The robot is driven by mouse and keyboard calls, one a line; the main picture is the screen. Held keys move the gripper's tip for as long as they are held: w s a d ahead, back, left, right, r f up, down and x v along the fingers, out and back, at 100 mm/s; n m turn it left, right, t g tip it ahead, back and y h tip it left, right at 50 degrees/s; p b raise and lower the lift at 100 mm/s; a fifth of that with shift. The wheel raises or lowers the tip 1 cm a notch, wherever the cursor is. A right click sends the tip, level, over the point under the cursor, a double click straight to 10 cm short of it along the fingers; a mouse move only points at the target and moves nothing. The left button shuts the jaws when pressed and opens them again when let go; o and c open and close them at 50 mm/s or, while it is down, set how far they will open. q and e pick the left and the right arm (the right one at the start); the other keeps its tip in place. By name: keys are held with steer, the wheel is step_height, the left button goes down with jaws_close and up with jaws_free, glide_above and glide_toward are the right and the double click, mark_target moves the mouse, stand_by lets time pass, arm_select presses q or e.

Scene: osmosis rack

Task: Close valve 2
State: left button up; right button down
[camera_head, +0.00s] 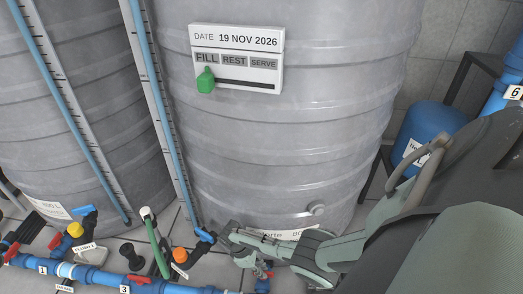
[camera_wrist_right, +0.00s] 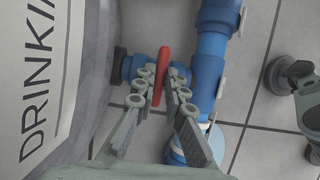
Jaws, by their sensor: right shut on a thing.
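My right gripper (camera_head: 232,245) reaches in from the right in the head view, low in front of the grey tank. In the right wrist view its two fingers (camera_wrist_right: 158,84) stand on either side of a red valve handle (camera_wrist_right: 164,62) and are shut on it. The handle sits on a blue valve body beside a thick blue pipe (camera_wrist_right: 207,72). No number for this valve is readable. In the head view, a red handle (camera_head: 267,274) shows below the gripper, partly hidden. My left gripper is not seen.
A blue pipe (camera_head: 95,275) with valves marked 1 and 3 runs along the lower left. Yellow, orange and green fittings rise near it. Large grey tanks (camera_head: 285,150) fill the back. A blue vessel (camera_head: 418,135) stands at right. Some tiled floor is bare (camera_wrist_right: 262,115).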

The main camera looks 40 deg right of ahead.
steer(key=shift+s, duration=0.1)
stand_by(0.3)
steer(key=c, duration=1.6)
jaws_free()
steer(key=shift+w+a+r, duration=0.1)
steer(key=shift+w+r, duration=0.15)
steer(key=shift+r, duration=0.1)
steer(key=v, duration=1.1)
steer(key=shift+s+r, duration=0.1)
steer(key=shift+r, duration=0.05)
steer(key=shift+a, duration=0.15)
